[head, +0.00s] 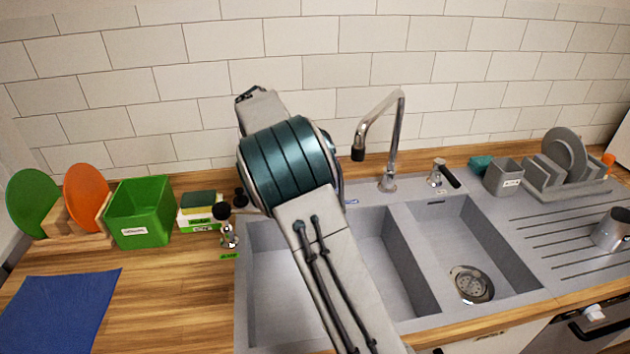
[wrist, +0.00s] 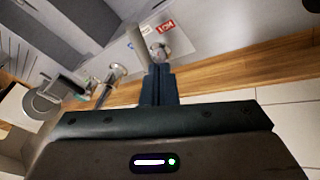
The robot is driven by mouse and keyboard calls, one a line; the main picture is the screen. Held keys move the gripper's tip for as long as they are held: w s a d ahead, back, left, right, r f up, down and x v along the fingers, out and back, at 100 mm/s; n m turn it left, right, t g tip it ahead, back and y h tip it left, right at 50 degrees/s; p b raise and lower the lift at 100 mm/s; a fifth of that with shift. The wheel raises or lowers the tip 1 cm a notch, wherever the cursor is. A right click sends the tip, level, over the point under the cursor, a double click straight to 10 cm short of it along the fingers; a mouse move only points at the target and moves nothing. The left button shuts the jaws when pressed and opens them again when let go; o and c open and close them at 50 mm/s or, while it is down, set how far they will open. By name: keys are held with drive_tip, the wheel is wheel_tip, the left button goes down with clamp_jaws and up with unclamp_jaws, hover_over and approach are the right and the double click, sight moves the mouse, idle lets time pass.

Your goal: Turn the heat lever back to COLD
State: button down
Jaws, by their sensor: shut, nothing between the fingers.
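In the wrist view, the heat lever shows as a pale grey bar (wrist: 137,42) beside a round metal base (wrist: 160,51), just beyond my fingertips. A red label (wrist: 165,26) lies on the grey surface by it; its lettering is too small to read surely. My gripper (wrist: 158,68) has its two dark fingers pressed together with nothing between them. The fingertips look close to the lever's base; I cannot tell whether they touch. In the head view my arm hides the gripper and the lever. A small blue label (head: 352,202) shows beside my arm on the sink's back rim.
The tall tap (head: 392,140) and another black-handled lever (head: 444,172) stand right of my arm behind the sink (head: 480,240). A metal fitting with a black knob (head: 226,226), a sponge (head: 198,200) and a green bin (head: 142,212) stand to its left.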

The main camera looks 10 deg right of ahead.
drive_tip(key=a+h, duration=0.2)
drive_tip(key=a, duration=0.3)
drive_tip(key=p+x, duration=0.1)
drive_tip(key=x, duration=0.2)
drive_tip(key=p+x, duration=0.1)
drive_tip(key=x, duration=0.2)
drive_tip(key=w+p+x, duration=0.1)
drive_tip(key=x, duration=0.3)
drive_tip(key=shift+d+p, duration=0.1)
drive_tip(key=shift+p, duration=0.2)
drive_tip(key=d, duration=0.1)
drive_tip(key=s+d+p, duration=0.1)
drive_tip(key=shift+s+d, duration=0.25)
drive_tip(key=shift+d, duration=0.1)
drive_tip(key=shift+s+d+f, duration=0.1)
drive_tip(key=shift+d, duration=0.25)
